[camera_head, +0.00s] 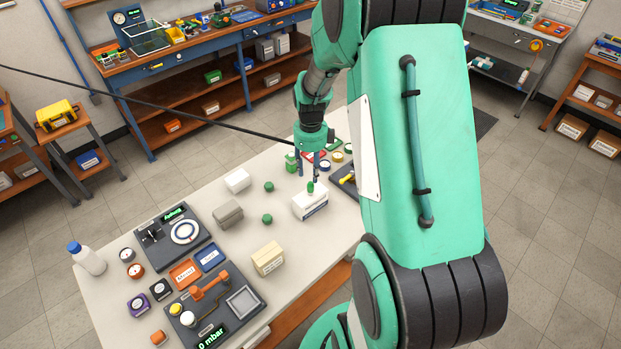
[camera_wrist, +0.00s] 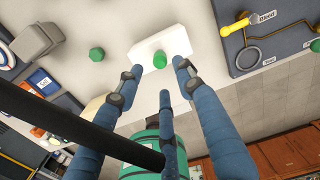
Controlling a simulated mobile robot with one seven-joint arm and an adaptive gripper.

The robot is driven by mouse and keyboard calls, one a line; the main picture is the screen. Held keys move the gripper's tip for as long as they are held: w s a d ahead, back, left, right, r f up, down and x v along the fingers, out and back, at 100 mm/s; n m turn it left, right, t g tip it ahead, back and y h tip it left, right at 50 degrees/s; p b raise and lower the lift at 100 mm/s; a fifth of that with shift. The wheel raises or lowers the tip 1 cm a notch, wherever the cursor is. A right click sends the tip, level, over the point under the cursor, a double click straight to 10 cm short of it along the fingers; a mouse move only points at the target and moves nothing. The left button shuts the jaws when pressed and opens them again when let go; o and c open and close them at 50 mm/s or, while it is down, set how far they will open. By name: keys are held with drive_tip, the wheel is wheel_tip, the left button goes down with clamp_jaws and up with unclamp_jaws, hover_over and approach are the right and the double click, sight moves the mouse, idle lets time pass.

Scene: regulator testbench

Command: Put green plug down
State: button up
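A green plug (camera_head: 311,187) is at the top of a white block (camera_head: 312,207) on the pale bench; I cannot tell whether it is seated in it. My gripper (camera_head: 312,178) points down just above this plug. In the wrist view my gripper (camera_wrist: 157,67) has its fingers spread wide, with clear gaps around the green plug (camera_wrist: 159,58) and no finger touching it. The white block (camera_wrist: 176,42) lies beyond the fingertips. Two other green plugs, a far one (camera_head: 269,186) and a near one (camera_head: 267,218), stand loose on the bench to the left.
A grey block (camera_head: 228,214), a white block (camera_head: 237,181) and a beige block (camera_head: 268,258) stand nearby. A dark gauge panel (camera_head: 168,241) and a pressure station (camera_head: 222,318) fill the bench's left part. A dark panel with a yellow handle (camera_wrist: 234,27) is close on the right.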

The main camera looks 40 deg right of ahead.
sight(309, 184)
drive_tip(key=shift+r, duration=1.4)
drive_tip(key=s+a+r+n+t, duration=0.1)
drive_tip(key=s+a+r+n, duration=0.1)
drive_tip(key=a+r+n, duration=0.7)
drive_tip(key=s+a+r+n+t, duration=0.2)
drive_tip(key=s+a+r+n, duration=0.1)
drive_tip(key=a+r+n, duration=0.55)
drive_tip(key=s+a+r+n+t, duration=0.2)
drive_tip(key=s+a+r+n, duration=0.7)
drive_tip(key=s+a+n, duration=0.3)
drive_tip(key=s+n, duration=0.2)
drive_tip(key=n, duration=0.1)
drive_tip(key=shift+a+t, duration=0.25)
drive_tip(key=shift+t, duration=0.05)
drive_tip(key=shift+s+f+n, duration=0.1)
drive_tip(key=shift+f+n, duration=0.05)
drive_tip(key=shift+n, duration=0.1)
